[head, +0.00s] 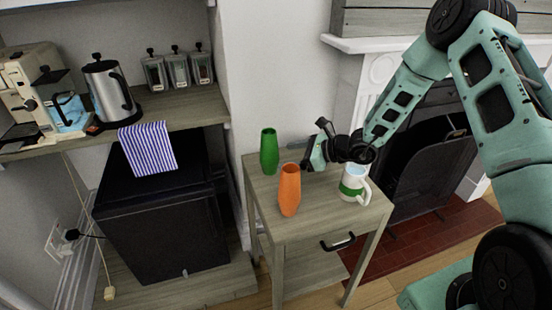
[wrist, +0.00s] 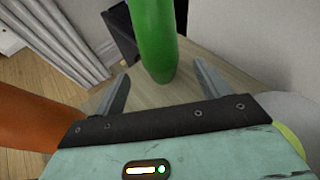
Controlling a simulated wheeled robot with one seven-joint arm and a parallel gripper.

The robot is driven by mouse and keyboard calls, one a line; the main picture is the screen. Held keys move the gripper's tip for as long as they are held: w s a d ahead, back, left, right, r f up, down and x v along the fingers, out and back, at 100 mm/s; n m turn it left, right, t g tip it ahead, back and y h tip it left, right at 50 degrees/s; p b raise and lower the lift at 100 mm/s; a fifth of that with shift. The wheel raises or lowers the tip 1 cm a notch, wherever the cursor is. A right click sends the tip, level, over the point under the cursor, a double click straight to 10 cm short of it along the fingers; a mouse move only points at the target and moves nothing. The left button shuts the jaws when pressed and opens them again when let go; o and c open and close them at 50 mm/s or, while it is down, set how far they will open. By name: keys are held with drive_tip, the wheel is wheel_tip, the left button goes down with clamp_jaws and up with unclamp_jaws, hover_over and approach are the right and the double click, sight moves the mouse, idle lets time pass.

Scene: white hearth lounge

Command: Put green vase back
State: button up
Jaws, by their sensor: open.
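The green vase (head: 269,152) stands upright at the back left of a small wooden side table (head: 318,217). In the wrist view the green vase (wrist: 154,40) is just ahead of my fingertips, roughly between their lines. My gripper (head: 308,157) is open and empty, to the right of the vase at about its height. Its two fingers also show in the wrist view (wrist: 160,85), apart from each other, and I see no contact with the vase.
An orange vase (head: 289,190) stands in front of the green one, close to my gripper's left in the wrist view (wrist: 30,132). A white and green mug (head: 353,185) stands below my wrist. A wall is behind the table. A shelf (head: 185,104) with appliances is at left.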

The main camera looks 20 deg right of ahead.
drive_tip(key=shift+v, duration=1.6)
